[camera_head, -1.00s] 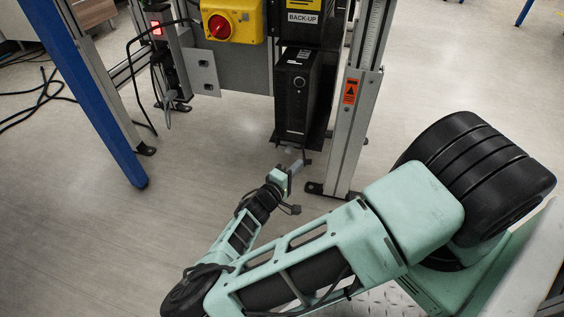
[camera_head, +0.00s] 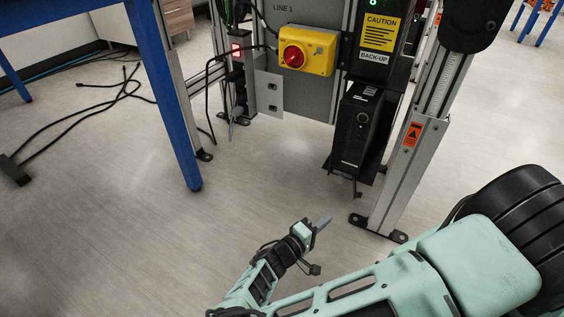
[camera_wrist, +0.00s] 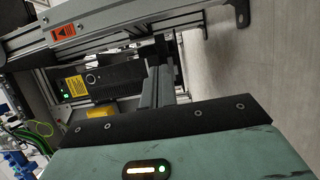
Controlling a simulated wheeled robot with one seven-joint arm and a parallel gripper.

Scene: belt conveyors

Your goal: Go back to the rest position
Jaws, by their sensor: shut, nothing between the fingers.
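My gripper (camera_head: 321,223) is at the end of my pale green arm, low in the head view, over open floor. Its fingers are together and hold nothing. In the wrist view the grey fingers (camera_wrist: 157,87) point away from the camera, towards the conveyor frame. The black back-up unit (camera_head: 358,128) stands on a low shelf of the frame, beyond my gripper and apart from it. The unit also shows in the wrist view (camera_wrist: 113,80), turned on its side.
A yellow box with a red rotary switch (camera_head: 307,51) is on the grey panel. A metal post (camera_head: 409,165) with an orange warning label stands right of the unit. A blue table leg (camera_head: 170,105) is at the left. Black cables (camera_head: 90,115) lie on the floor. The floor between is clear.

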